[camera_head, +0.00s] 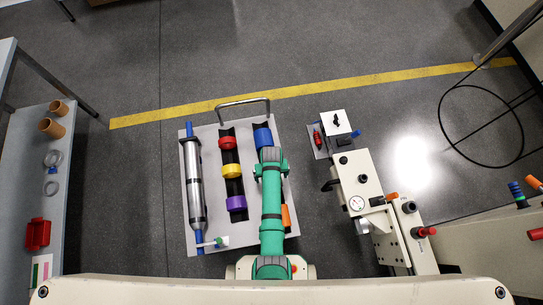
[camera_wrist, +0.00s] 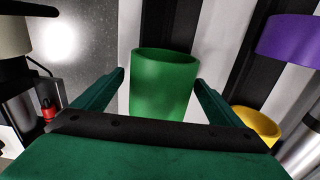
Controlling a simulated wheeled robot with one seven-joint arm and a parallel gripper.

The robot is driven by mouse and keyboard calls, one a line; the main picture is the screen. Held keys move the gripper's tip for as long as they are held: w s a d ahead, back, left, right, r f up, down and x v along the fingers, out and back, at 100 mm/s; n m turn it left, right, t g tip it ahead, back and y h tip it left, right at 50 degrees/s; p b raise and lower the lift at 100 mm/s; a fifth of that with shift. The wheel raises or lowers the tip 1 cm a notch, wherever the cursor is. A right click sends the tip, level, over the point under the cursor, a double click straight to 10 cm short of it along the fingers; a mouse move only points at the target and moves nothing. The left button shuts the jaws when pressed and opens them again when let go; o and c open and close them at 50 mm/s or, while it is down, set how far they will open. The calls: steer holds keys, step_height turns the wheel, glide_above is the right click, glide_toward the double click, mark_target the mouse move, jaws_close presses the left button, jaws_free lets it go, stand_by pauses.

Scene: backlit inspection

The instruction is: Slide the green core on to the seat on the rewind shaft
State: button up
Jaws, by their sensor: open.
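The green core (camera_wrist: 163,85) is a short open tube in the wrist view, lying on or just above a black cradle strip (camera_wrist: 170,18). My gripper (camera_wrist: 160,78) is open, with one green finger on each side of the core. Gaps show between the fingers and the core. A machine with a dial (camera_head: 357,203) and a short silver stub (camera_head: 362,226) stands to the right. I cannot tell whether this stub is the rewind shaft.
Red (camera_head: 227,143), yellow (camera_head: 231,171) and purple (camera_head: 236,203) cores lie in the left cradle. Blue (camera_head: 262,137) and orange (camera_head: 286,215) cores show beside my arm. A silver roller (camera_head: 193,185) lies at the cart's left. A shelf (camera_head: 22,165) stands far left.

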steer(key=shift+f, duration=0.35)
steer(key=shift+w+a, duration=0.1)
steer(key=shift+c, duration=0.3)
steer(key=c, duration=1)
steer(key=shift+s, duration=0.2)
steer(key=shift+c, duration=0.8)
steer(key=shift+r, duration=0.1)
